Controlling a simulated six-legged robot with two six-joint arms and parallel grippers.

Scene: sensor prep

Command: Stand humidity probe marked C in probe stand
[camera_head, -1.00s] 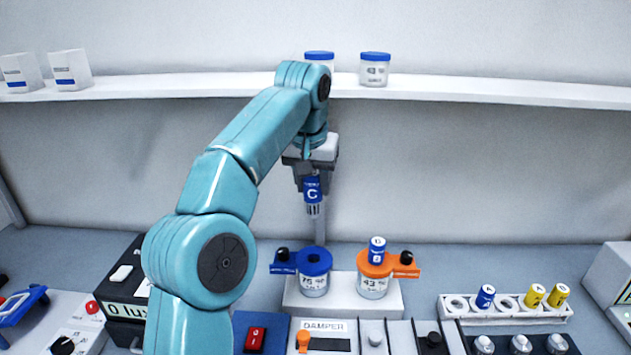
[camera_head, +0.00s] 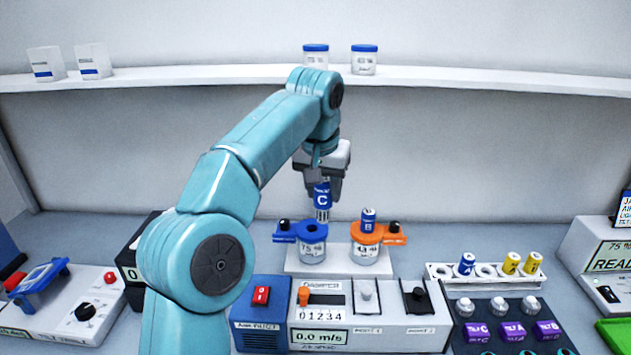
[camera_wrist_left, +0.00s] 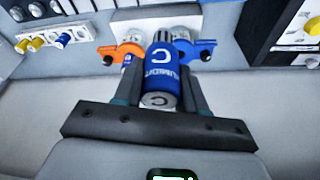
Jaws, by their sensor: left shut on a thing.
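My left gripper (camera_head: 322,182) is shut on the blue humidity probe marked C (camera_head: 322,198), which hangs roughly upright, slotted metal tip down. Its tip is close to the blue-collared jar (camera_head: 312,250), slightly right of the collar's middle; I cannot tell the depth gap. The wrist view shows the probe (camera_wrist_left: 160,75) between the fingers (camera_wrist_left: 160,92). The white row holder (camera_head: 440,280), likely the probe stand, is at the right. It has open holes and holds one blue and two yellow probes. My right gripper is not in view.
An orange-collared jar (camera_head: 365,253) with a blue probe (camera_head: 368,216) in it stands right beside the blue-collared one, both on a white block (camera_head: 295,268). Control boxes (camera_head: 370,325) line the front. A shelf (camera_head: 220,76) with jars and cartons runs behind.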

